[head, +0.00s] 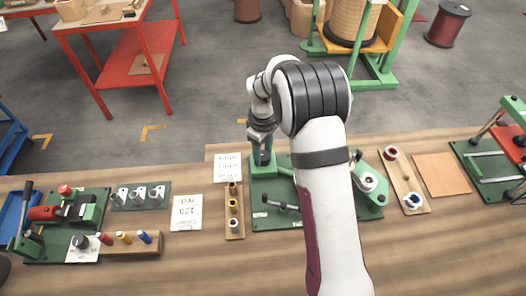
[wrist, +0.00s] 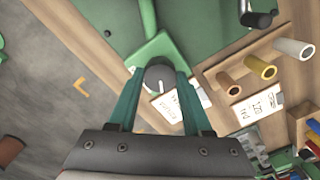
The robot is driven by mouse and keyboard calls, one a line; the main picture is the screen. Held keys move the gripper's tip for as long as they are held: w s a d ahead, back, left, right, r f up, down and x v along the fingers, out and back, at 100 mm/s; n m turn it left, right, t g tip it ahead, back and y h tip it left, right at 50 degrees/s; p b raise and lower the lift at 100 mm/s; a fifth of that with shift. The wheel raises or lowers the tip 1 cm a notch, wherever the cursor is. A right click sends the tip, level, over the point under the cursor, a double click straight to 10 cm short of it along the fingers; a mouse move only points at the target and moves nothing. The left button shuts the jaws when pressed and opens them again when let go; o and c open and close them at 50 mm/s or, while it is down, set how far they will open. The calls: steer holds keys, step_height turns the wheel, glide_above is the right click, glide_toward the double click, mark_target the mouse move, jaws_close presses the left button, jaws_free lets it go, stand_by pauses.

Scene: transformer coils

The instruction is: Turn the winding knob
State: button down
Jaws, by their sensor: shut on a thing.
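The winding knob (wrist: 160,77) is a dark round dial with a pale pointer line, on a green mount in the wrist view. My gripper (wrist: 160,80) has its two teal fingers on either side of the knob and is shut on it. In the head view my gripper (head: 262,150) reaches down onto the back left of the green winding machine (head: 266,217). There the knob cannot be made out. My own arm hides the middle of the machine.
A wooden rack (head: 234,226) of small spools stands just left of the machine. Printed cards (head: 187,212) lie nearby. On the right are a board with coils (head: 407,190) and a bare wooden board (head: 442,174). A green fixture (head: 65,225) stands far left.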

mark_target(263, 155)
steer(key=m, duration=0.5)
steer(key=shift+m, duration=0.4)
steer(key=m, duration=0.5)
steer(key=shift+m, duration=0.3)
stand_by(0.4)
steer(key=shift+c, duration=1.6)
jaws_free()
step_height(263, 155, up, 16)
